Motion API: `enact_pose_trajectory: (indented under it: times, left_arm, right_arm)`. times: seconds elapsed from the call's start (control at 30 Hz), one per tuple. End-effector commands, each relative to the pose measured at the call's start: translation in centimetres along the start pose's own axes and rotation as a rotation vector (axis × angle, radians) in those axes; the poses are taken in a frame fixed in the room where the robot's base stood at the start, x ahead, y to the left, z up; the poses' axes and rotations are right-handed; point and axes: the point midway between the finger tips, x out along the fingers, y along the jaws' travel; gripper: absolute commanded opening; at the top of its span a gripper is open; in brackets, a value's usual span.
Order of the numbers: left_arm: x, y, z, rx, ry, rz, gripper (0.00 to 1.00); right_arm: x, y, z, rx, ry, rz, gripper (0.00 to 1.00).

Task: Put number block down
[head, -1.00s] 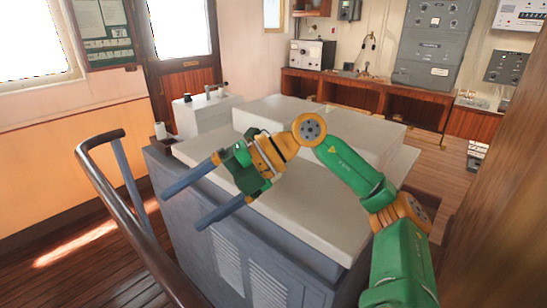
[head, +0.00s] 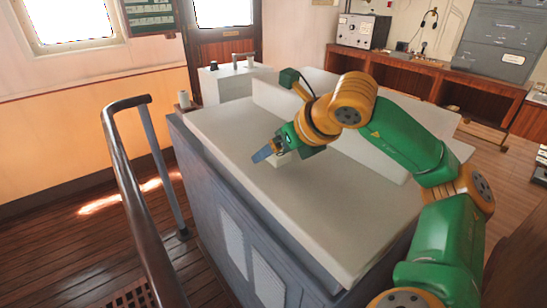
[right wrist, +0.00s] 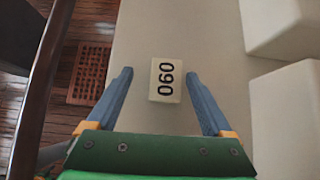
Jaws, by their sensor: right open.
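The number block (right wrist: 165,80) is a small cream block with the black digits 060 on its top. In the right wrist view it sits over the pale counter top (right wrist: 140,35), between the two blue fingers with a gap on each side. My right gripper (right wrist: 158,76) is open around it, not touching it. In the head view, the right gripper (head: 264,152) is above the counter's pale top (head: 235,190), tilted down and to the left. My left gripper is not in view.
A brown handrail (head: 130,180) runs along the left of the grey cabinet (head: 225,215). Raised white boxes (head: 290,100) stand on the back of the counter. A floor grating (right wrist: 92,72) lies left of the counter. The counter's front half is bare.

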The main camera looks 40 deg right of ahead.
Motion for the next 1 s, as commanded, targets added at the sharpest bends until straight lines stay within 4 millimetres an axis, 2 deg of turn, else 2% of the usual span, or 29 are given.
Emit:
enact_pose_trajectory:
  times: [0.23,0.5,0.53,0.57,0.83,1.0]
  left_arm:
    - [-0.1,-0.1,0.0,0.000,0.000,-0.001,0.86]
    - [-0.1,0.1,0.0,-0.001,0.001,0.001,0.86]
    - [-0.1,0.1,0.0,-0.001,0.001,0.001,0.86]
    - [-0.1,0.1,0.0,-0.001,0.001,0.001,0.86]
    - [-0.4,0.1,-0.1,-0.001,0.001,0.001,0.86]
    - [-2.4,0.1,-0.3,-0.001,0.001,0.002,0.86]
  right_arm:
    - [0.4,0.0,0.0,0.001,0.000,0.000,0.85]
    - [0.4,0.0,0.0,0.001,0.000,0.001,0.12]
    - [0.4,0.0,0.0,0.002,0.000,0.001,0.04]
    - [0.4,0.0,0.0,0.002,0.000,0.001,0.00]
    - [0.1,0.0,0.3,0.002,-0.001,0.001,0.00]
    - [-1.8,0.1,2.3,0.004,-0.004,0.005,0.00]
